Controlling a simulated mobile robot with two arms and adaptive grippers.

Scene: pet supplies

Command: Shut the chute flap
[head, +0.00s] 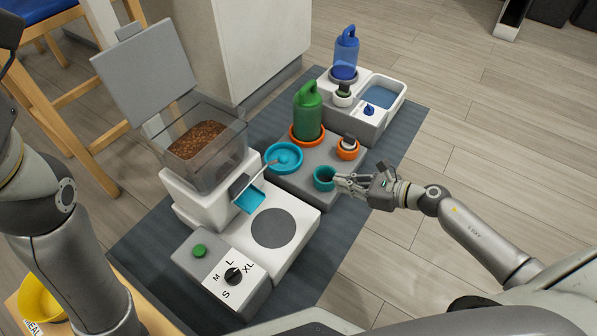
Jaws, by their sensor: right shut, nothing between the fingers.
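The chute flap (249,199) is a small light-blue plate at the front of the white feeder (195,195). It slopes outward and down from the chute mouth, so it stands open. My right gripper (341,182) is shut and empty. Its fingertips are at the rim of a small teal cup (323,180), to the right of the flap and well apart from it. I cannot tell whether the fingertips touch the cup. My left arm shows at the left edge, but its gripper is not in view.
The feeder's clear hopper (207,145) holds brown kibble, with its grey lid (147,72) raised. A blue round dish (284,156), green bottle (307,112) and orange cup (348,148) stand on a grey block. A dial box (228,270) is in front. A round grey plate (273,228) lies below the flap.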

